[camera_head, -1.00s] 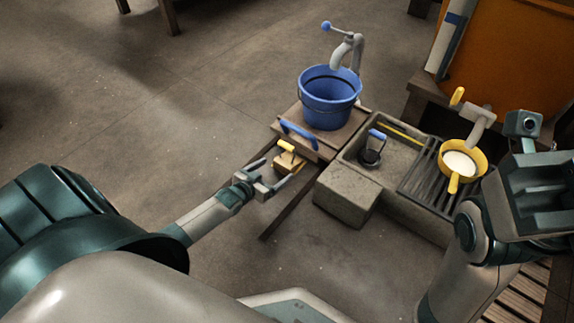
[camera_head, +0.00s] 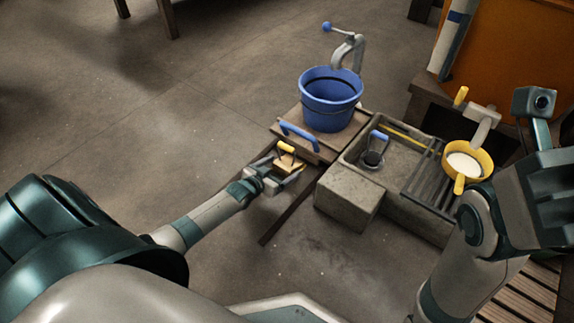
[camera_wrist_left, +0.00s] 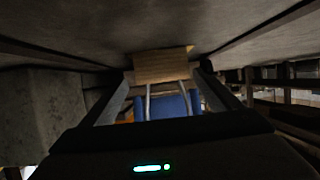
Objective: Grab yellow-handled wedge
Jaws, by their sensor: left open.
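The yellow-handled wedge is a small wooden block (camera_head: 289,162) with a yellow handle (camera_head: 285,147) on top, at the near edge of the wooden stand in the head view. My left gripper (camera_head: 283,173) is open, with its fingers reaching to either side of the block. In the left wrist view the block (camera_wrist_left: 162,66) sits just ahead, between the tips of the open fingers (camera_wrist_left: 166,88). I cannot tell whether they touch it. My right arm shows at the right edge of the head view, but its fingertips are not visible.
A blue bucket (camera_head: 330,97) stands on the wooden stand, with a blue handle (camera_head: 299,135) near the wedge. To the right is a stone sink (camera_head: 347,195) with a blue-handled dark object (camera_head: 373,153) and a yellow pot (camera_head: 466,160). Open floor lies left.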

